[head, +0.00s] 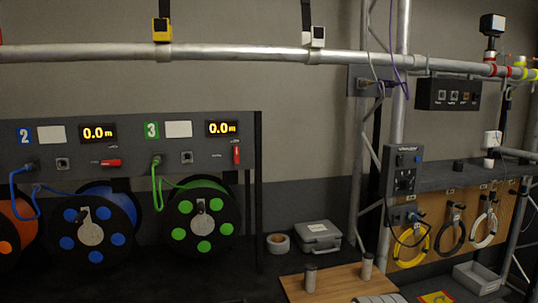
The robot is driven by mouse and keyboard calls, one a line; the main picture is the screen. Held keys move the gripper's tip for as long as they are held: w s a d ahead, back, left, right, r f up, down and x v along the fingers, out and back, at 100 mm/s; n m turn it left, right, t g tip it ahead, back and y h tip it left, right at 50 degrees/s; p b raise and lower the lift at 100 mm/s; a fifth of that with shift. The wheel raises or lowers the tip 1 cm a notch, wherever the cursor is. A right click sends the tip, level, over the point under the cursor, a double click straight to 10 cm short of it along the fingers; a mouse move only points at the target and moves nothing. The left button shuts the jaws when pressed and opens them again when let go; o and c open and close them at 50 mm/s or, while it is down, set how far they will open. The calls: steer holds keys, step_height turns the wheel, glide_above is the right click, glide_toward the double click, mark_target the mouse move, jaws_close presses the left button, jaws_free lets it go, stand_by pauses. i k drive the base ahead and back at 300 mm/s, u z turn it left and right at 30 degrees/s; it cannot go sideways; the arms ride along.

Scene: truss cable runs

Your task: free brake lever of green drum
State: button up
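The green drum (203,219) is a black reel with green round spots and a light hub plate, below panel section 3 in the head view. A green cable (157,185) runs from a socket on the panel towards the drum. A red lever (237,155) stands upright on the panel at the upper right of the drum, under a display (222,128) reading 0.0m. I take it as the green drum's brake lever; the small print beside it is unreadable. My gripper is not clearly visible in the head view.
The blue drum (91,237) stands left of the green one; its red lever (110,163) lies horizontal. A grey case (318,237) and tape roll (278,243) sit to the right. A wooden board (340,286) with two metal cylinders is in front. A pipe (230,55) crosses above.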

mark_target(236, 149)
steer(key=z, duration=1.75)
steer(key=k, duration=1.5)
steer(key=u, duration=1.5)
steer(key=i, duration=1.65)
